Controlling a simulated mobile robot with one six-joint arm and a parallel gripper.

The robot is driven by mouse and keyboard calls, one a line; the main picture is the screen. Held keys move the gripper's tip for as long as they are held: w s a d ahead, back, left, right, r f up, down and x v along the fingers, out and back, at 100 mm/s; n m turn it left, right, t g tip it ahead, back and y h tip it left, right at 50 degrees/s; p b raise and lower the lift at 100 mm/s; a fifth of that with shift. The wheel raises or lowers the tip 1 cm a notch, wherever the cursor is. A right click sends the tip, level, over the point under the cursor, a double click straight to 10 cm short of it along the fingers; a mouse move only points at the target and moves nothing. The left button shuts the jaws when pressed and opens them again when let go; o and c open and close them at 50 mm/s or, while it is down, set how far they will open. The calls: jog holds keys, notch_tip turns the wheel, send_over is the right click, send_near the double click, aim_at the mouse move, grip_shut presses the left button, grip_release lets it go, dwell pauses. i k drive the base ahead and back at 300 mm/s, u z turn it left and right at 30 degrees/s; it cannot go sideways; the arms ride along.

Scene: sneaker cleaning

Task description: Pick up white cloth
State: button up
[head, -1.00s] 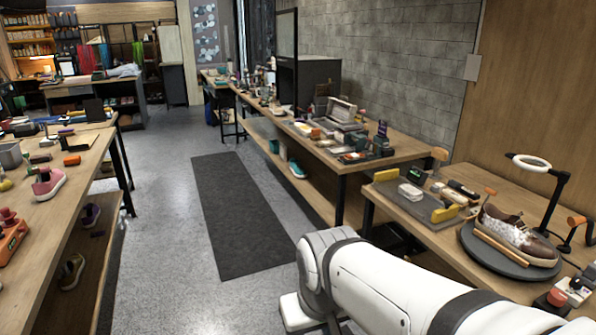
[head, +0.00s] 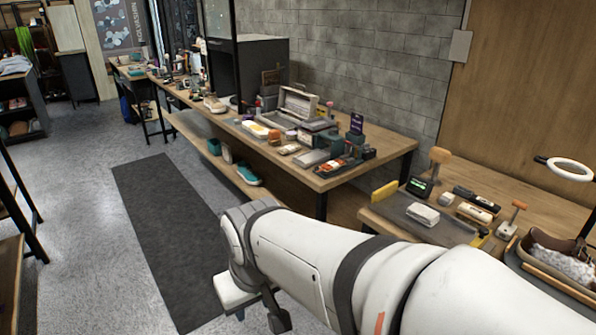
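A small white folded-looking item (head: 422,214), possibly the white cloth, lies on a dark grey tray (head: 452,233) on the right-hand workbench. I cannot tell for sure that it is cloth. Other white and pale folded fabric (head: 14,65) lies on a dark shelf unit at the far left. My white arm reaches across the lower middle of the head view, and its bulky joint stands in front of the benches. My gripper is not clearly visible, and nothing held can be seen.
The right workbench (head: 513,185) also holds brushes, a ring lamp (head: 566,168) and a brown-and-white shoe (head: 562,262), partly cut off. A longer bench (head: 385,150) behind is crowded with boxes and tools. A dark floor mat (head: 165,235) lies in the open aisle.

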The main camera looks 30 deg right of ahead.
aim_at(427, 217)
jog(key=i, duration=2.6)
jog(key=z, duration=3.95)
jog(key=i, duration=1)
